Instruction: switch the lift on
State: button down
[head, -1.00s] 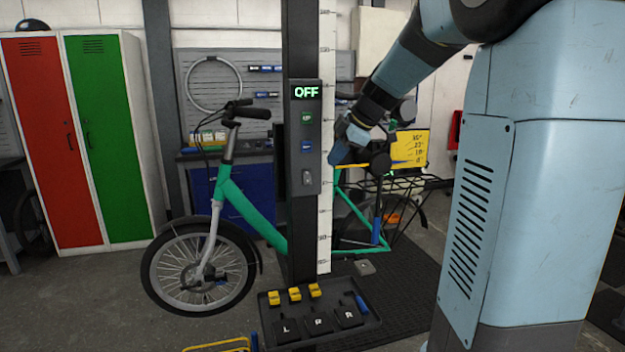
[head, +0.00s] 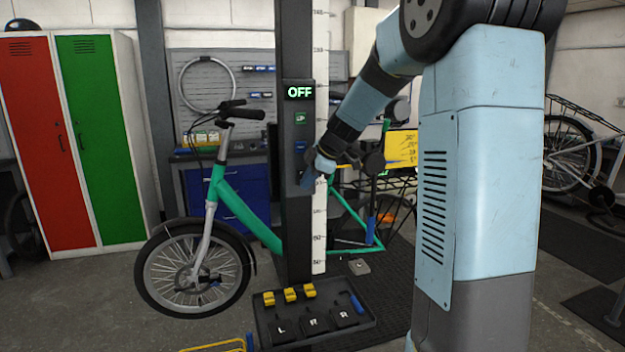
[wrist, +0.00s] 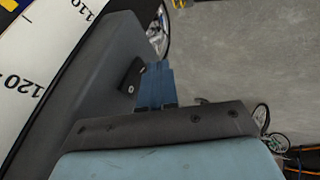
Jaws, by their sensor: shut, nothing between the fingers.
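The lift's dark column (head: 294,240) carries a grey control box (head: 291,165). Its display (head: 299,92) reads OFF in green letters. Below are a green button (head: 300,118) and a blue button (head: 300,146). My gripper (head: 306,184) is shut and empty at the box's lower part, covering the place of the switch in the head view. In the wrist view, the small dark switch (wrist: 130,78) sticks out from the control box (wrist: 95,70). My blue fingertips (wrist: 153,70) are right beside it; I cannot tell if they touch it.
A white measuring scale (head: 320,200) runs along the column. A green bike (head: 232,197) stands behind it. A black tray (head: 265,325) with yellow blocks and lettered pads sits at the column's foot. Red and green lockers (head: 95,140) are at left.

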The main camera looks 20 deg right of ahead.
jog(key=shift+w+f, duration=0.1)
jog(key=shift+w, duration=0.4)
jog(key=shift+w+f, duration=0.1)
jog(key=shift+w, duration=0.1)
dwell(0.3)
